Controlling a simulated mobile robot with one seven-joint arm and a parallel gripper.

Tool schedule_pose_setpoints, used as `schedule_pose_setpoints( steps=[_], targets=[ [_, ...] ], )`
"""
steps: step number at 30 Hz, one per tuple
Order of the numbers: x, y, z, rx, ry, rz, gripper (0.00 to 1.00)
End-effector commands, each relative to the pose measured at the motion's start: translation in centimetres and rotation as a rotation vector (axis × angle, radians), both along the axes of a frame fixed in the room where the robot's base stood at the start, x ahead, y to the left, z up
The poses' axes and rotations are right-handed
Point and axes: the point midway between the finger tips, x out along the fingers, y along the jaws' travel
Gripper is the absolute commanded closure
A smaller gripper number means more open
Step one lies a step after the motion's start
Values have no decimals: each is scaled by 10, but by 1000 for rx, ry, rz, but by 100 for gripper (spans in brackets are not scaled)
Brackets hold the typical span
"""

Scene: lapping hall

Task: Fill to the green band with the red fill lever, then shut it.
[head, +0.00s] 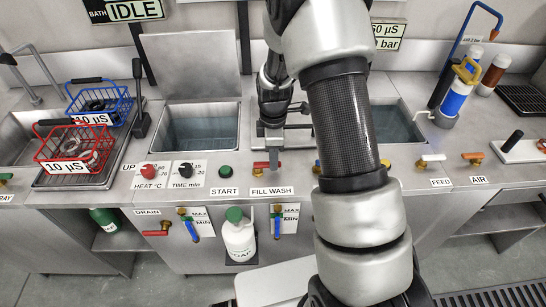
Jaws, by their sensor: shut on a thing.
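The red fill lever (261,166) sits on the counter front just above the "FILL WASH" label (272,191). My gripper (274,152) reaches down at this lever and is shut on it; the fingers hide part of the lever and its valve. The open wash tank (202,101) at left of my gripper holds greyish water.
A red basket (67,165) and a blue basket (124,104) stand at left. Dials and a green START button (226,171) lie left of the lever. A white jug (239,240) stands below. My arm covers part of the right tank (396,128).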

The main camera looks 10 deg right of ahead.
Motion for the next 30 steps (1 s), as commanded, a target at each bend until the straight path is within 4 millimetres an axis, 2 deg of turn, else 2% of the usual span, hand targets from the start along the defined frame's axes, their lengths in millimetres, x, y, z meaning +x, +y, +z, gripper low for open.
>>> schedule_pose_setpoints(
  steps=[8,9,11,12,23,26,30],
  targets=[
    [0,0,1,1,1,-14,100],
    [0,0,1,1,1,-13,76],
    [0,0,1,1,1,-13,66],
    [0,0,1,1,1,-12,64],
    [0,0,6,1,-1,-9,64],
    [1,0,20,1,-3,-9,64],
    [1,0,51,2,-6,-9,64]
  ],
)
